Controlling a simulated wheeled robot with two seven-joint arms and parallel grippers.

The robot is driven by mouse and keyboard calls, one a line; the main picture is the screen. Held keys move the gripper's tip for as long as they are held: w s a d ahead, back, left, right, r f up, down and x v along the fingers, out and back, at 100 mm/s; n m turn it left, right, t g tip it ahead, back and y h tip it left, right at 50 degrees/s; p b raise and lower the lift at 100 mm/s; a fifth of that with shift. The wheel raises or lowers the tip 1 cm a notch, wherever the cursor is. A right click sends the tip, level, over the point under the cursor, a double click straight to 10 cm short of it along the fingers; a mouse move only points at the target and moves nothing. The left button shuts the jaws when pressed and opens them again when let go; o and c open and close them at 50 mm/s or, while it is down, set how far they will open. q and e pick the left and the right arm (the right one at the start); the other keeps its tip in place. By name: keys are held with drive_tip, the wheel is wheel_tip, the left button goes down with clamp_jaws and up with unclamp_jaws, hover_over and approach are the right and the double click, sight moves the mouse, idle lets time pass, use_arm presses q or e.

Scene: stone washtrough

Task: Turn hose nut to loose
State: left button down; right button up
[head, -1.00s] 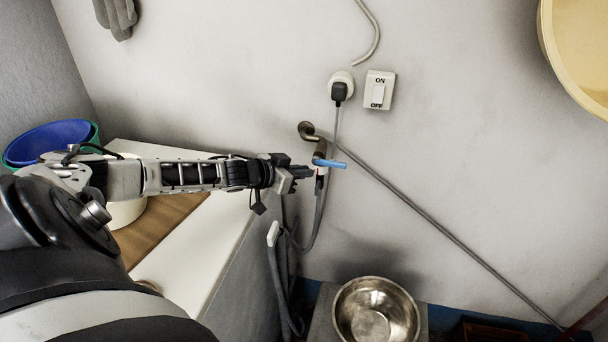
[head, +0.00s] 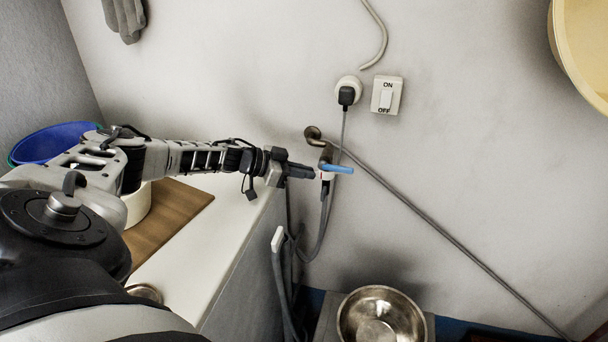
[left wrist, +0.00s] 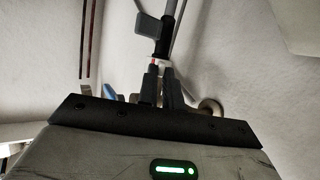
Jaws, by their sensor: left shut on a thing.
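A tap with a blue lever (head: 337,168) comes out of the wall, with the grey hose (head: 325,215) hanging below it. The hose nut (head: 326,176) shows as a small pale and red piece under the tap. My left gripper (head: 312,173) reaches in from the left and is shut on the nut. In the left wrist view the two dark fingertips (left wrist: 160,72) are close together, and a bit of red shows beside them; the fingers hide most of the nut. The blue lever (left wrist: 109,92) shows at left there. My right gripper is not in view.
A white counter (head: 215,225) with a brown board (head: 165,218) lies below my left arm. A steel bowl (head: 380,318) stands below the tap. A plugged socket (head: 348,90) and an ON/OFF switch (head: 386,95) are on the wall above.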

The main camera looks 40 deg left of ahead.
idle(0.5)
use_arm(q)
drive_tip(key=c, duration=1.6)
unclamp_jaws()
drive_tip(key=shift+o, duration=0.2)
drive_tip(key=b+v, duration=0.2)
drive_tip(key=v, duration=1.4)
drive_tip(key=shift+a+f, duration=0.1)
